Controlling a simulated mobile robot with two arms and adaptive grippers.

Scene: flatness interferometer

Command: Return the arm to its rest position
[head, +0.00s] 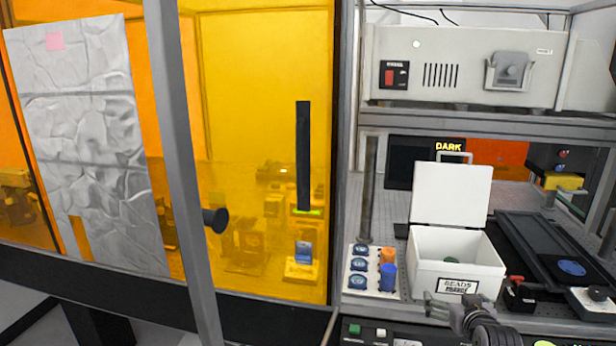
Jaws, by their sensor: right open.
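My right gripper (435,307) is in the head view at the lower right, open, with nothing seen between its fingers. It is in front of the lower left corner of a white box (420,262) labelled "BEADS"; I cannot tell whether they touch. The box's lid (451,194) stands open, and something green shows inside. Part of my right arm comes in from the bottom edge. My left gripper is not in view.
Left of the box, a white panel (359,265) holds blue round caps beside orange and blue cylinders. A black rail unit (540,245) lies to the right. Above is a shelf with a white instrument (465,65). Amber enclosure panels (255,120) and a grey post (178,150) fill the left.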

